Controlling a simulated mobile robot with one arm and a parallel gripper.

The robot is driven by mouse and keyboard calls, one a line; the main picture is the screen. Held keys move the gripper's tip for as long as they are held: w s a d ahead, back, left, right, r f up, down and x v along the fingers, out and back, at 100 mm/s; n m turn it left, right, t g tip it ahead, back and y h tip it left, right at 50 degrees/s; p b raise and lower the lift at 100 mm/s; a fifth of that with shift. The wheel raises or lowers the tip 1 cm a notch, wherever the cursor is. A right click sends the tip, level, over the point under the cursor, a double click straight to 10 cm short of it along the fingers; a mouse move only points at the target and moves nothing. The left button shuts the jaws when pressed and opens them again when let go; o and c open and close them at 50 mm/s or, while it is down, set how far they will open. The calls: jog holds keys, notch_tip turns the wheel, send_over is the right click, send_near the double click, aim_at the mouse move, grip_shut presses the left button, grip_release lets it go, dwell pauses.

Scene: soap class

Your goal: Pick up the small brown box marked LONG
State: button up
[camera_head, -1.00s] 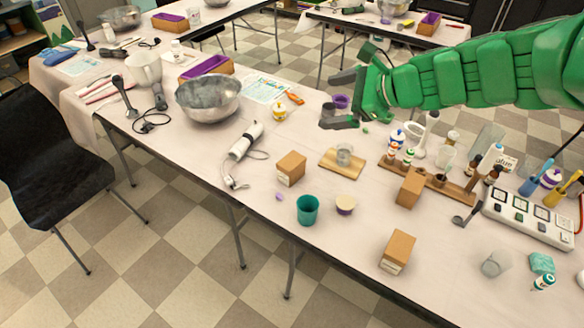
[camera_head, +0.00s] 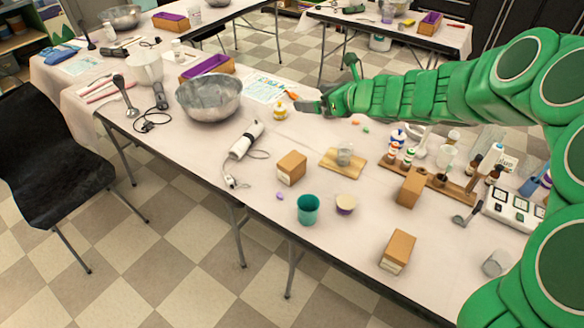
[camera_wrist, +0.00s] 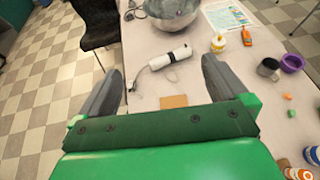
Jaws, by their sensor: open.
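Three small brown boxes stand on the near table in the head view: one left of centre (camera_head: 291,168), one beside the wooden rack (camera_head: 411,187), and one near the front edge (camera_head: 397,251). Pale labels show faintly on the left and front boxes, but I cannot read LONG on any. My gripper (camera_head: 308,106) is high over the table near the orange tool, apart from the boxes. In the wrist view my gripper (camera_wrist: 162,68) is open and empty. A brown patch (camera_wrist: 173,101), likely a box top, shows between its fingers, partly hidden by the gripper body.
A teal cup (camera_head: 308,208), small tub (camera_head: 346,203) and wooden board (camera_head: 343,162) with a glass surround the middle. A bottle rack (camera_head: 430,180) and white power unit (camera_head: 513,208) are right.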

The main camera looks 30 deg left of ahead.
send_near(298, 174)
jog(key=x, duration=0.3)
jog(key=shift+a+f, duration=0.15)
jog(key=shift+a, duration=0.25)
jog(key=shift+a+f, duration=0.25)
jog(key=shift+x, duration=3.65)
jog(key=shift+w+d+f, duration=0.1)
jog(key=shift+w, duration=0.1)
jog(key=c, duration=0.7)
jog(key=shift+c, duration=0.2)
